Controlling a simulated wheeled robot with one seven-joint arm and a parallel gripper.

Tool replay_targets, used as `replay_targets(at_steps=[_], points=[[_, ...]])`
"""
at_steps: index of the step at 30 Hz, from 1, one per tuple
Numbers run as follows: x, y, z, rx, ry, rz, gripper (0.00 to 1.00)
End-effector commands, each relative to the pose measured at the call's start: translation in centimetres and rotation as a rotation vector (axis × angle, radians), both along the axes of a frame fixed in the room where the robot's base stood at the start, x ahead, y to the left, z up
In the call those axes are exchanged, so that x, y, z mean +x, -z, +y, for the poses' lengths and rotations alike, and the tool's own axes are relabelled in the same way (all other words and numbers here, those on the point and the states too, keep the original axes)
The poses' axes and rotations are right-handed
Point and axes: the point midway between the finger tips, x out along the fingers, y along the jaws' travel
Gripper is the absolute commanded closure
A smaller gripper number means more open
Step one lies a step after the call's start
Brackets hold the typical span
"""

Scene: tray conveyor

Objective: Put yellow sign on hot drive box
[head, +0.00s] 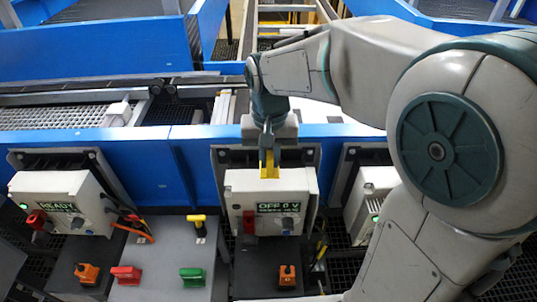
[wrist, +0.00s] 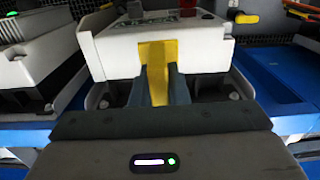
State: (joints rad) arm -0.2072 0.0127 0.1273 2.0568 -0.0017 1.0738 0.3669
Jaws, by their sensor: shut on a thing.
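My gripper (head: 268,150) is shut on the yellow sign (head: 269,168), at the top edge of the middle drive box (head: 240,186). That white box's display reads OFF 0 V. In the wrist view the sign (wrist: 155,58) stands between my two fingers (wrist: 157,88), against or just over the edge of the middle box (wrist: 108,55); I cannot tell whether it touches. The left drive box (head: 40,187) reads READY. The right drive box (head: 377,181) is partly hidden by my arm, and its display cannot be read.
Red (head: 126,274), green (head: 192,276) and orange (head: 87,272) pieces and a yellow-handled one (head: 196,221) are on the grey panels below the boxes. Another orange piece (head: 287,274) is below the middle box. A blue conveyor beam (head: 150,150) runs behind the boxes.

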Motion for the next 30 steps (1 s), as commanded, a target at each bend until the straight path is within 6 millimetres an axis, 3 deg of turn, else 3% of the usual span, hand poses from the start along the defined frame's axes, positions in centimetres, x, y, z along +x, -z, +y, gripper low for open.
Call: replay_targets(at_steps=[5,13,26,27,29,30], points=[[0.8,0.7,0.1,0.0,0.002,0.0,1.0],[0.8,4.2,0.0,0.0,0.003,0.001,1.0],[0.8,5.0,0.0,0.001,0.003,-0.001,1.0],[0.8,4.9,0.0,0.001,0.003,-0.001,0.8],[0.8,4.9,0.0,0.001,0.003,-0.001,0.64],[0.8,4.9,0.0,0.001,0.003,-0.001,0.64]])
